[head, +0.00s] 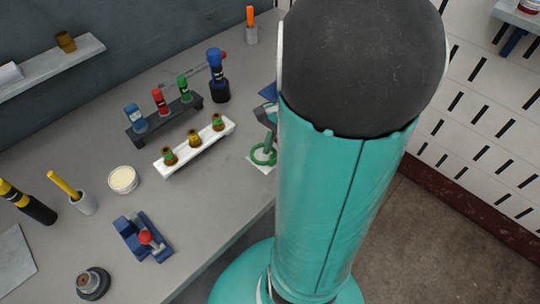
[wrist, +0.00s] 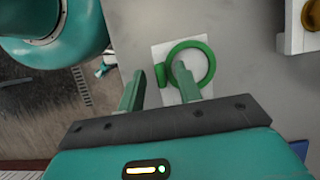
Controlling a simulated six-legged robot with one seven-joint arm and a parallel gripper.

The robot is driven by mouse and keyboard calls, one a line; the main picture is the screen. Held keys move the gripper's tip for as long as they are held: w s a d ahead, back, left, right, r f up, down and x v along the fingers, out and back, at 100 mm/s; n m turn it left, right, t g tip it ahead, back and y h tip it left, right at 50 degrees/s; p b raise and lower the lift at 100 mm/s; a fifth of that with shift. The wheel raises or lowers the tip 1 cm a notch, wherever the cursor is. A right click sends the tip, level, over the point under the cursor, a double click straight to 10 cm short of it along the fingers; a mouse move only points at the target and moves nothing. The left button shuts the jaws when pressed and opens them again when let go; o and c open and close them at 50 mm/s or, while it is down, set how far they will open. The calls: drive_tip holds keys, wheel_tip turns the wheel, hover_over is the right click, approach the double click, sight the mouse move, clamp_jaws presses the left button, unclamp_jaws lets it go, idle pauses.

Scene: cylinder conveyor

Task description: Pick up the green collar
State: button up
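The green collar (head: 255,154) is a ring with a small green block on its side. It lies on a white card (head: 253,164) near the table's right edge in the head view. In the wrist view the collar (wrist: 211,65) shows from above, on the white card (wrist: 168,46). My gripper (wrist: 160,70) is open. Its right finger overlaps the ring's opening and near side; its left finger is outside, left of the block. The block (wrist: 160,76) appears between the fingers. I cannot tell how far the fingertips are above the card. My arm partly hides this area in the head view.
A white rack (head: 177,164) with brown-and-green pieces stands left of the collar. Behind it is a dark rack (head: 160,128) with coloured cylinders. A round tub (head: 123,179) and a blue fixture (head: 140,238) sit further left. The table edge is close to the card.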

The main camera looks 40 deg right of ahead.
drive_tip(key=shift+x, duration=0.8)
clamp_jaws()
drive_tip(key=shift+r, duration=0.1)
